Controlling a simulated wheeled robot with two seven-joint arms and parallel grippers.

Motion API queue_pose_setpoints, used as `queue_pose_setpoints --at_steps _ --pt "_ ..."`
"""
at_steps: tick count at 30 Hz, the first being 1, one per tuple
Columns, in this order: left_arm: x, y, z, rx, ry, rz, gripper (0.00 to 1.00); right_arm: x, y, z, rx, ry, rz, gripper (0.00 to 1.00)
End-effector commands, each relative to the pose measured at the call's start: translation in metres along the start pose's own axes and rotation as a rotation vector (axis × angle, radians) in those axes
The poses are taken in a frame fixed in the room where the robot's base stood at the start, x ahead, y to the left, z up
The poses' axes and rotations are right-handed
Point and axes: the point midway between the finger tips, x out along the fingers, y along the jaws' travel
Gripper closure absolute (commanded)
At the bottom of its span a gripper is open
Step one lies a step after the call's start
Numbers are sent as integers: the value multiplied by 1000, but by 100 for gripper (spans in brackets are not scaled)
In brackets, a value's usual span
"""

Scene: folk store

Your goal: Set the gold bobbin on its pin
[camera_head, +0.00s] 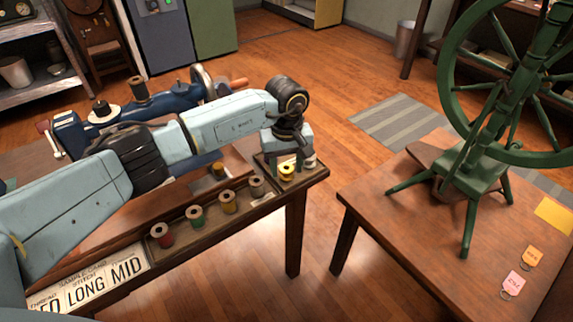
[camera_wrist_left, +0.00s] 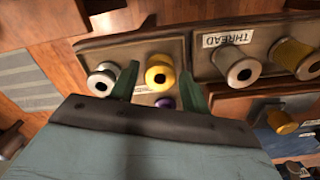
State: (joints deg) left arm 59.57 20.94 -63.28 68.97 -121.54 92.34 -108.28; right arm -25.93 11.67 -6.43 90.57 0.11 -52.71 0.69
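In the left wrist view the gold bobbin (camera_wrist_left: 160,72) shows between my left gripper's two green fingers, with gaps on both sides. My left gripper (camera_head: 287,158) is open and points down over that compartment. In the left wrist view a silver bobbin (camera_wrist_left: 103,78) is outside one finger, and a purple bobbin (camera_wrist_left: 165,103) is partly hidden. I cannot make out an empty pin. My right gripper is not in view.
Red (camera_head: 162,235), green (camera_head: 195,216) and tan (camera_head: 228,202) spools stand in the tray's long compartment. A dark blue machine (camera_head: 180,97) with spools on top is behind my left arm. A green spinning wheel (camera_head: 470,170) stands on the right table, past a floor gap.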

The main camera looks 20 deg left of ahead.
Motion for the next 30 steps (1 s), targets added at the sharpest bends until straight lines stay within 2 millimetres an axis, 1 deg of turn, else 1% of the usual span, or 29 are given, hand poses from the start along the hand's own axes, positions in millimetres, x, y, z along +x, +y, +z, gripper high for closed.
queue_pose_setpoints --at_steps 1,4,5,17,30 --pt "0 0 0 0 0 0 61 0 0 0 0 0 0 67" --pt "0 0 0 0 0 0 74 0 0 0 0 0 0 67" --pt "0 0 0 0 0 0 74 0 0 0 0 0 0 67" --pt "-2 0 0 0 0 0 74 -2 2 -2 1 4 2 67" --pt "-37 0 0 -1 1 0 74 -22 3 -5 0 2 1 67"
